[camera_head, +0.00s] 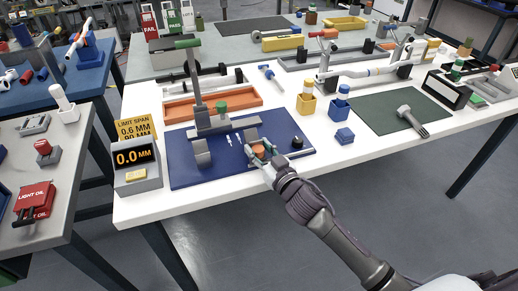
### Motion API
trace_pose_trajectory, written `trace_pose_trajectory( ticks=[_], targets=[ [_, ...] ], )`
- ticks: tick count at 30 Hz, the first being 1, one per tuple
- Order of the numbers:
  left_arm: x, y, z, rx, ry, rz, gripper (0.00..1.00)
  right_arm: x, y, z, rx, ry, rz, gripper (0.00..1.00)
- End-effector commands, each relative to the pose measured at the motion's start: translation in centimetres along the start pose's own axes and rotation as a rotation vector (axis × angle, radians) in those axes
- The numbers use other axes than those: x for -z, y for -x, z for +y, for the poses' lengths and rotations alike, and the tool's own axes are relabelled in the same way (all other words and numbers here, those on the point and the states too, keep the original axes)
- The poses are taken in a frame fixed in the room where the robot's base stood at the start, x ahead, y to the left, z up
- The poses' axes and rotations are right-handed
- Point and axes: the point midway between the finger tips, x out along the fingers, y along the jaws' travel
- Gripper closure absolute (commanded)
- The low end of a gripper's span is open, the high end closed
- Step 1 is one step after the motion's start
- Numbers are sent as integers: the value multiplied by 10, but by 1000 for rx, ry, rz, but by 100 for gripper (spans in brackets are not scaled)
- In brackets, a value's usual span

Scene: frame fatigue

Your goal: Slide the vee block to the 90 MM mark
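A blue plate (185,172) lies on the white table with small white markings (230,141) that are too small to read. A grey block (202,155), apparently a vee block, stands on its left part. Another grey block (252,136) stands right of the middle, partly hidden by my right gripper. My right gripper (261,149) is low over the plate's right part, its fingers on either side of an orange-brown round piece (258,152). Whether they touch or grip it is not clear. My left gripper is out of view.
A display (135,157) reads 0.0 MM, below a yellow LIMIT SPAN sign (134,126). A tall grey stand (197,90) rises behind the plate.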

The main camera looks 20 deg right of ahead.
Motion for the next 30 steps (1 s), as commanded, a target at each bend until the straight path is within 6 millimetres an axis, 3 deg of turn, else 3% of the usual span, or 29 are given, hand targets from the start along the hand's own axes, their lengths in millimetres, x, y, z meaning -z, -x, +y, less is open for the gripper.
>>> trace_pose_trajectory(
  ticks=[3, 8, 20, 29, 30],
  targets=[
    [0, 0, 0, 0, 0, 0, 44, 0, 0, -1, 1, 0, 0, 100],
    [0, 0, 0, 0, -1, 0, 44, 0, 0, -2, 2, -2, 1, 100],
    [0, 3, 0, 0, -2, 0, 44, 0, -11, -58, 3, -5, 1, 100],
    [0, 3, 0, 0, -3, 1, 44, 0, -11, -61, 3, -1, 1, 100],
    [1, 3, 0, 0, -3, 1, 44, 0, -11, -61, 4, -1, 1, 55]
  ],
)
